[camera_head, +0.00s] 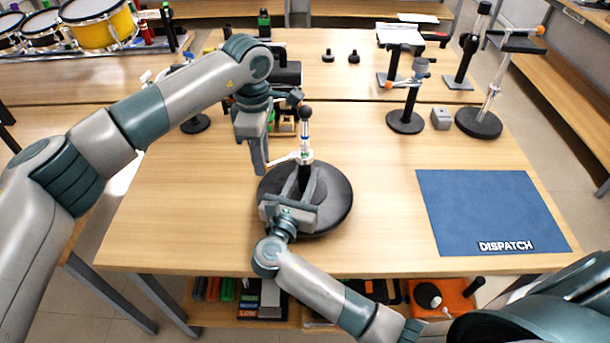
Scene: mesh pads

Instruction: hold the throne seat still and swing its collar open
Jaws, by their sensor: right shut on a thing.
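The throne seat (340,204) is a black round disc lying flat near the table's front, with a short upright post rising from its middle. The collar (305,157) is a light metal ring around the post, with a thin pale arm sticking out to the left. My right gripper (303,176) reaches in from the front over the disc and is shut on the throne seat at its central post. My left gripper (259,168) points down just left of the collar, close to its thin arm. I cannot tell whether they touch, and its finger gap is hidden.
A blue mat (490,210) marked DISPATCH lies on the right. Black-based stands (405,122) and a small grey block (441,119) stand behind it. Dark items crowd behind my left gripper. The table left of the disc is clear.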

